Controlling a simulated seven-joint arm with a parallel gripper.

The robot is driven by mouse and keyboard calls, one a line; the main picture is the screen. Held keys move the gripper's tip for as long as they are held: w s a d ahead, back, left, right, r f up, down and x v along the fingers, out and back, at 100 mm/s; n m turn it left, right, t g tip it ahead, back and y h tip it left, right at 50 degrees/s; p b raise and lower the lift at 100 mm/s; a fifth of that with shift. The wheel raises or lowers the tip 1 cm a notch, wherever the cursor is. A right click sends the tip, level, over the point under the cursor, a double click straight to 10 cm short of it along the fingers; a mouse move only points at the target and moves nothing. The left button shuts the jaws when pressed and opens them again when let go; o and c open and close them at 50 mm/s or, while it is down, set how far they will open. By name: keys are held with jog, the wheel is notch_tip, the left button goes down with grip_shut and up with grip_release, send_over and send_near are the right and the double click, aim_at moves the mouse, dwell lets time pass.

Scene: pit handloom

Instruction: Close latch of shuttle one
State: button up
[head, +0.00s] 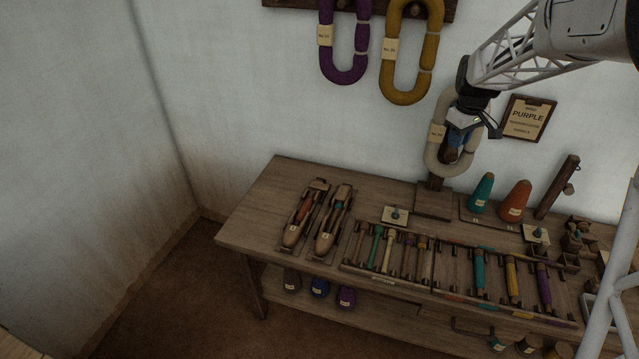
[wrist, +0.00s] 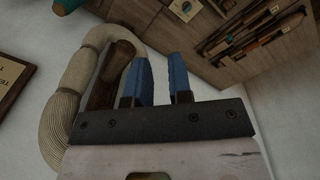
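Two wooden shuttles lie side by side at the left of the table: a left shuttle (head: 295,231) with a red-orange piece inside, and a right shuttle (head: 326,240) with a greenish piece inside. Both have small tags, too small to read, so I cannot tell which is shuttle one. Their latches are too small to judge. The shuttles also show in the wrist view, at the upper right (wrist: 262,38). My gripper (head: 458,143) is up by the wall, in front of the pale yarn hank, well right of and above the shuttles. Its blue fingers (wrist: 161,66) stand apart with nothing between them.
The pale hank (head: 434,160) hangs close to my fingers, around a brown post (wrist: 110,76). Purple (head: 326,62) and yellow (head: 387,85) hanks hang left. Teal (head: 482,192) and orange (head: 515,203) cones, a bobbin rack (head: 350,262) and a knobbed plate (head: 387,214) crowd the table.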

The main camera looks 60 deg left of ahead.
jog(key=s+a+f+n, duration=0.1)
jog(key=s+a+f, duration=0.15)
jog(key=a, duration=0.35)
jog(key=s+a+f+n, duration=0.1)
jog(key=s+a+f, duration=0.1)
jog(key=a+f, duration=0.25)
jog(key=n, duration=0.6)
send_over(315, 185)
jog(key=shift+g+h, duration=0.3)
notch_tip(315, 185, down, 20)
jog(key=shift+a+r, duration=0.1)
jog(key=shift+r, duration=0.05)
jog(key=shift+f, duration=3.95)
grip_shut()
